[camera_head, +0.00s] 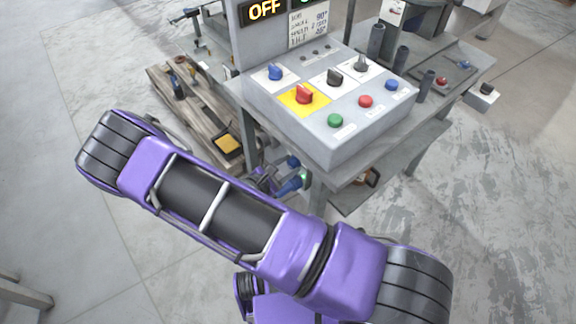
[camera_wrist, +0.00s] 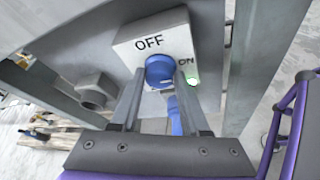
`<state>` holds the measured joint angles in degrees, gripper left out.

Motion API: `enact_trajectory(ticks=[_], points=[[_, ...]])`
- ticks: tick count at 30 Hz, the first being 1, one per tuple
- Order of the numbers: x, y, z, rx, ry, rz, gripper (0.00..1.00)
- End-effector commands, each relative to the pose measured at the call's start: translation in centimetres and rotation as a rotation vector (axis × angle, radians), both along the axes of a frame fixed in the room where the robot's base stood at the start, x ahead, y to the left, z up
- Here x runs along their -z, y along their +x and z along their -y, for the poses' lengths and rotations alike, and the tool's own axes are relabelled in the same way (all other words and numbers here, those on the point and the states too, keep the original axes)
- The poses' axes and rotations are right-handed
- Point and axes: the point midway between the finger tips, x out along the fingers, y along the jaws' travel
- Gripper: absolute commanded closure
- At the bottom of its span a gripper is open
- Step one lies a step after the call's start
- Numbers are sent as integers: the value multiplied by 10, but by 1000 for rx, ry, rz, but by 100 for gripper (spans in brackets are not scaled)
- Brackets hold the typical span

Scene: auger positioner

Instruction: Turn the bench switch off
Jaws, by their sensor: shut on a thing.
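The bench switch is a pale plate (camera_wrist: 128,50) with a blue knob (camera_wrist: 159,68), seen in the wrist view. OFF is printed above the knob and ON to its right. A green lamp (camera_wrist: 192,81) glows just under ON. A blue part (camera_wrist: 174,116) shows below the knob; whether it is a lever of the knob I cannot tell. My gripper (camera_wrist: 159,82) has one finger on each side of the knob and is shut on it. In the head view, blue and green bits (camera_head: 292,184) show low beside the bench, partly hidden by my arm.
The grey bench (camera_head: 330,170) carries a sloped control box with a yellow-backed red knob (camera_head: 304,95), other knobs and several buttons. A display (camera_head: 264,10) above it reads OFF. A wooden pallet (camera_head: 192,105) with parts lies left of the bench.

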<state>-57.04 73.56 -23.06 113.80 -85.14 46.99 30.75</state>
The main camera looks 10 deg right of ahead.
Motion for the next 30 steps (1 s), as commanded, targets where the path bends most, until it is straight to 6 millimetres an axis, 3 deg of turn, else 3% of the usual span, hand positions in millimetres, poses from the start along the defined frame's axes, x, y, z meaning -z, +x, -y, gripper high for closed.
enact_trajectory(ticks=[8, 30], points=[[-4, 3, 0, 2, -80, -138, 100], [-1, 8, -2, 3, -429, -738, 100]])
